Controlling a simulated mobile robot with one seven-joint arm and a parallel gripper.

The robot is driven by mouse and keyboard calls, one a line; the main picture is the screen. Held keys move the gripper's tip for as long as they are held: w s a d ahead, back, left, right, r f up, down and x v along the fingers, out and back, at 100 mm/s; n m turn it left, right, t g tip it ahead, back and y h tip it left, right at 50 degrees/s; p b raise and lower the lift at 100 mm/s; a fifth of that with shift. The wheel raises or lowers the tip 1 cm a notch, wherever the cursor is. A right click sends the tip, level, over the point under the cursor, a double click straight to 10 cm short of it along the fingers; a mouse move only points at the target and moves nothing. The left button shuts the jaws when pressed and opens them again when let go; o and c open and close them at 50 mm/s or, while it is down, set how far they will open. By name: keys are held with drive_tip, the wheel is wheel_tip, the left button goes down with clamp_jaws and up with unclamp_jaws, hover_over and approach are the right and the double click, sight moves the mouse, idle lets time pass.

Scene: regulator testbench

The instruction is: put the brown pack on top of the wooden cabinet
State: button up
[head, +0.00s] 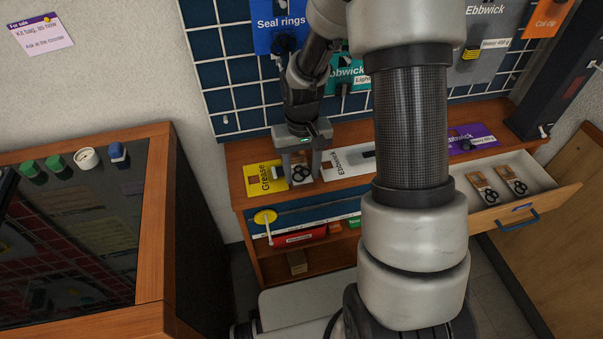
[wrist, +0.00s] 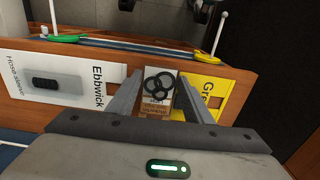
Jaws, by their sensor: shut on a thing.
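My gripper (head: 302,160) is above the left part of the wooden cabinet's top (head: 238,152). It is shut on the brown pack (head: 299,175), a small card with black rings on it. In the wrist view the brown pack (wrist: 157,108) shows between the two fingers (wrist: 155,100), its rings facing the camera. The pack is between the yellow Grease card and the white Ebbwick card. I cannot tell whether its underside touches the cabinet top.
The yellow Grease card (head: 263,177) and white Ebbwick card (head: 345,162) flank the gripper closely. A purple card (head: 472,137) lies further right. An open drawer (head: 540,198) holds two similar ring packs (head: 483,189). A dark-topped counter (head: 155,215) stands left.

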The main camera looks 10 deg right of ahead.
drive_tip(key=shift+w+f, duration=0.2)
drive_tip(key=shift+f, duration=0.4)
drive_tip(key=shift+f, duration=0.15)
drive_tip(key=o, duration=1)
